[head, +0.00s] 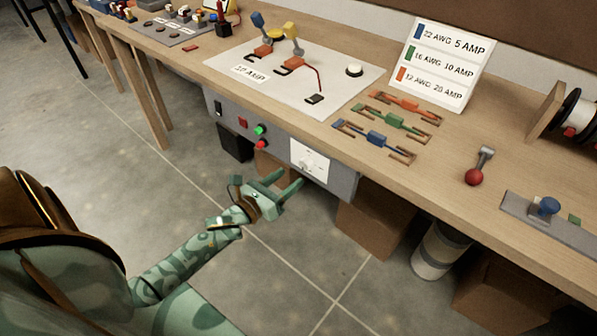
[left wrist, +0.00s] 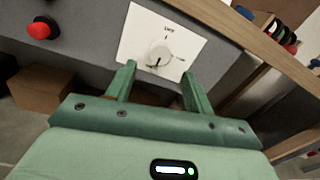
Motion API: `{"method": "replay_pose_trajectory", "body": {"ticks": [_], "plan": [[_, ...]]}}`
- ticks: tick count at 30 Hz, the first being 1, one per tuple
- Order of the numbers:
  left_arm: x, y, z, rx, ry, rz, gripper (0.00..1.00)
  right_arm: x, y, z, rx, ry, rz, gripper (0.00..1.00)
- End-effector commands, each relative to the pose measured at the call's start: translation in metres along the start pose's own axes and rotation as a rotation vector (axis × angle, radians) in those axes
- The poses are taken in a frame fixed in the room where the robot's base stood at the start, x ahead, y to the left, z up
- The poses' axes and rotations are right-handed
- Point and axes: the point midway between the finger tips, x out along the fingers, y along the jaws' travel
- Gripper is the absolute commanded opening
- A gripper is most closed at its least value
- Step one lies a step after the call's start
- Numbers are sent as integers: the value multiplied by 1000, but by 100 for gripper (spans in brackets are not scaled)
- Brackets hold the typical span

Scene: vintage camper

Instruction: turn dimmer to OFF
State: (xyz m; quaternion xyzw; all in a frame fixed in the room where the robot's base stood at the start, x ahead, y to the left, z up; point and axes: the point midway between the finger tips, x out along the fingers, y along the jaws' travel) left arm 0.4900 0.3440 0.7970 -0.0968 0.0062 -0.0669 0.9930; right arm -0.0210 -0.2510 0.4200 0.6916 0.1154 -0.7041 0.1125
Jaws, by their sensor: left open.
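The dimmer is a pale round knob (left wrist: 158,55) on a white plate (head: 309,158) set in the grey front panel under the workbench top. In the left wrist view, the white plate (left wrist: 190,40) carries small dark lettering that I cannot read surely. A dark mark shows at the knob's lower edge, but its setting is unclear. My left gripper (head: 292,179) is green, open and empty, in front of the plate. In the left wrist view, the fingers (left wrist: 158,72) stand apart below and to either side of the knob, with no clear contact. My right gripper is not in view.
Left of the plate are a green button (head: 259,129), a red button (head: 261,144) and a red switch (head: 243,122). The bench top (head: 440,180) juts above the panel. Cardboard boxes (head: 375,228) and a white bucket (head: 438,250) stand below. The floor in front is clear.

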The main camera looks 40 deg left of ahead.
Motion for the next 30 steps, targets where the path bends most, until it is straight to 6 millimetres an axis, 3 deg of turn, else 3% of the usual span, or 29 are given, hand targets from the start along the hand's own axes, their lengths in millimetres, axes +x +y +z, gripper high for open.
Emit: {"method": "replay_pose_trajectory", "body": {"ticks": [3,9,19,24,30], "plan": [[24,1,-1,1,0,0,53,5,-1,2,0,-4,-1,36],[45,0,-1,0,0,1,53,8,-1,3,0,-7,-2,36],[49,0,0,-1,1,1,53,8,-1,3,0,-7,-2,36],[49,0,0,-1,1,1,8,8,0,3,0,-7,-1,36],[49,0,0,-6,1,1,8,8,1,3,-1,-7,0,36]]}}
